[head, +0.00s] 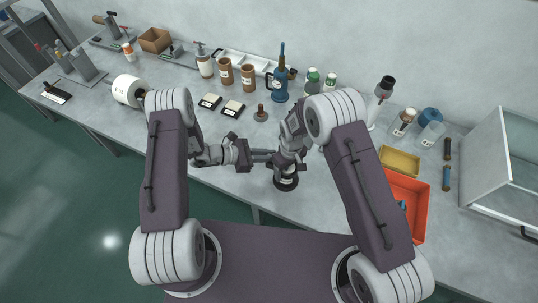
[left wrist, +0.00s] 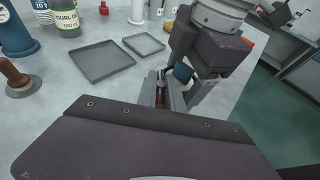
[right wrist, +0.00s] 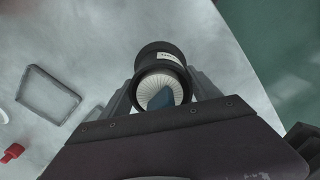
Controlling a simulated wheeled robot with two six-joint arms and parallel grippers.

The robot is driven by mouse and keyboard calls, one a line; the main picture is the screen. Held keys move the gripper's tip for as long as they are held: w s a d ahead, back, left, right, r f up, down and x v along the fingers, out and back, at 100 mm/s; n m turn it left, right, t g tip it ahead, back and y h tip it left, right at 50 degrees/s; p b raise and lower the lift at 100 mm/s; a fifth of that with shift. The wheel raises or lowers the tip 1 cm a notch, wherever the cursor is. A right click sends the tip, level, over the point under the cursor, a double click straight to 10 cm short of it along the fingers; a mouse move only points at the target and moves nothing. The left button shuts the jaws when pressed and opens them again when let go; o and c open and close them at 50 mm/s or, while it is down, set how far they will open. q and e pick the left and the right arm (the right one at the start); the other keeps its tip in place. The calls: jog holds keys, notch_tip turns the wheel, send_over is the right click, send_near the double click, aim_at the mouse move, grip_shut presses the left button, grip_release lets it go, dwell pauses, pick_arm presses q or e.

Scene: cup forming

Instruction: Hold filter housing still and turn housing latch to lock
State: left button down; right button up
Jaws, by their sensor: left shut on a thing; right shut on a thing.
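The filter housing (head: 287,183) is a black round body with a white label, standing upright near the table's front edge. In the right wrist view the housing (right wrist: 160,55) shows white pleats inside its ring and a blue piece (right wrist: 160,98) over them. My right gripper (head: 287,164) is over it from above, its fingers on either side of the housing. My left gripper (head: 270,156) reaches in level from the left. In the left wrist view its fingers (left wrist: 164,90) close around a small red part, seemingly the housing latch, beside a blue part. The grip itself is mostly hidden.
An orange bin (head: 405,190) and a yellow tray (head: 399,161) are at the right. Bare table lies left of the housing.

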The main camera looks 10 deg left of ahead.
pick_arm(q)
jog(key=m+g+h, duration=0.1)
jog(key=m+g, duration=0.3)
jog(key=g, duration=0.1)
jog(key=shift+d+m, duration=0.1)
jog(key=shift+m, duration=0.3)
pick_arm(e)
jog(key=shift+s, duration=0.1)
pick_arm(q)
jog(key=m+g+y, duration=0.1)
jog(key=m+g, duration=0.3)
jog(key=g, duration=0.1)
jog(key=shift+w, duration=0.1)
jog(key=shift+g, duration=0.3)
jog(key=shift+s+m+g+y, duration=0.2)
jog(key=shift+m+g+y, duration=0.1)
jog(key=shift+m, duration=0.2)
jog(key=c, duration=1.4)
grip_release()
pick_arm(e)
jog(key=o, duration=2)
